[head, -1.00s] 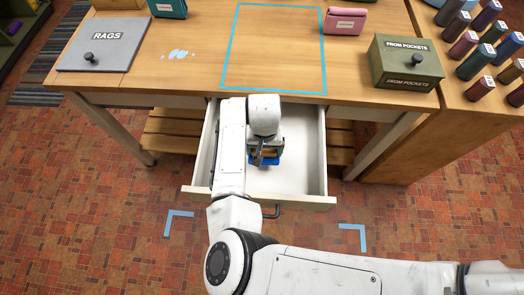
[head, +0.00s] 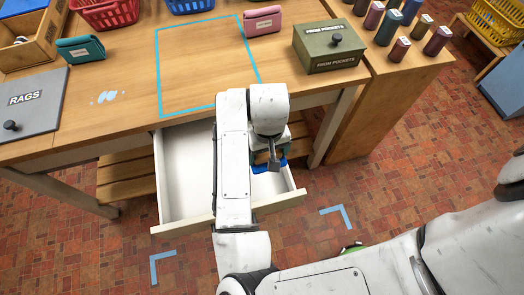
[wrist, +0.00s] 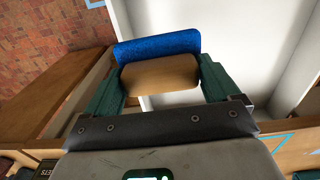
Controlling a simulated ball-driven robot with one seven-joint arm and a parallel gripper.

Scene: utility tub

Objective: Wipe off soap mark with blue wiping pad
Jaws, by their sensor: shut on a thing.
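The soap mark (head: 106,97) is a few pale blue smears on the wooden tabletop, left of the blue taped outline. My gripper (head: 268,160) is over the right side of the open drawer, in front of the table and well to the right of the mark. It is shut on the blue wiping pad (head: 270,168), mostly hidden by my arm in the head view. In the wrist view the pad (wrist: 158,46) shows a blue face and a tan wooden back (wrist: 160,76), held between the green fingers.
The pulled-out white drawer (head: 185,180) juts from the table's front. A grey RAGS lid (head: 35,110) lies left of the mark, a teal pouch (head: 80,48) behind it. A green box (head: 330,45) and pink pouch (head: 262,20) stand right. The taped area (head: 200,65) is clear.

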